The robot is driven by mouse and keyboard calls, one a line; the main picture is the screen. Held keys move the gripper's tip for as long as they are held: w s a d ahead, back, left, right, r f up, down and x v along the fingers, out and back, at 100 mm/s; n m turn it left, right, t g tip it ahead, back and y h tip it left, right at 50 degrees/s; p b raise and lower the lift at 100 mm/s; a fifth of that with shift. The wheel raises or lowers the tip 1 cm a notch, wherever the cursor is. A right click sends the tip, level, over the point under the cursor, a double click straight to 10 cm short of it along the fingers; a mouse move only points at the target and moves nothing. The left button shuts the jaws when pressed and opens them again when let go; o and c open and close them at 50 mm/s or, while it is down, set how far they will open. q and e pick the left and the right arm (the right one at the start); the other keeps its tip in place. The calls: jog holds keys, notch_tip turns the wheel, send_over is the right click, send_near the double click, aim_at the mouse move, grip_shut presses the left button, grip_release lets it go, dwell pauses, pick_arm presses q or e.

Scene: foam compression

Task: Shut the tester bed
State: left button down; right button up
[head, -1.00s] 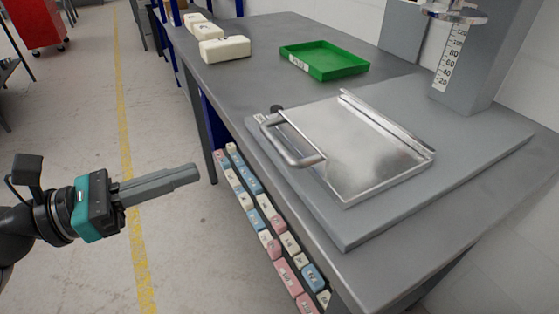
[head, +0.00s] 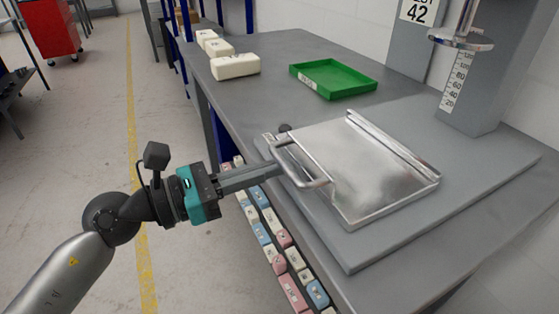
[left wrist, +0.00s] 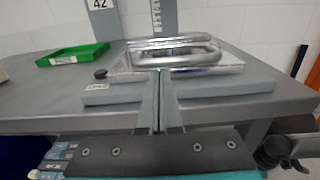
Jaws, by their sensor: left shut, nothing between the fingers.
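The tester bed (head: 375,165) is a shiny metal tray with raised edges, lying on a grey base plate (head: 470,195) on the bench. Its bar handle (head: 312,182) sticks out at the bed's left side, towards my left arm. My left gripper (head: 277,170) is shut and empty, its fingertips right at the handle; I cannot tell whether they touch it. In the left wrist view the handle (left wrist: 180,57) lies just beyond the fingers (left wrist: 159,95). My right gripper is not in view.
The tester column (head: 478,95) with a scale and a round clear plate stands behind the bed. A green tray (head: 333,80) and several cream foam blocks (head: 235,66) sit farther back. Coloured blocks (head: 290,258) fill a rack below the bench's left edge.

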aim_at(298, 158)
pick_arm(q)
jog(key=shift+x, duration=1.2)
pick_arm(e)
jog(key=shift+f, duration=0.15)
pick_arm(q)
jog(key=shift+w+d, duration=0.1)
jog(key=p+x, duration=0.2)
jog(key=x, duration=0.1)
jog(key=shift+w+r, duration=0.1)
jog(key=shift+r, duration=0.05)
jog(key=shift+x, duration=0.75)
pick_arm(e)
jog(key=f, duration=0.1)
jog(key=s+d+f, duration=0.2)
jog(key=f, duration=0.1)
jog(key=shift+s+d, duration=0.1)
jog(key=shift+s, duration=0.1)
pick_arm(q)
jog(key=shift+f, duration=0.2)
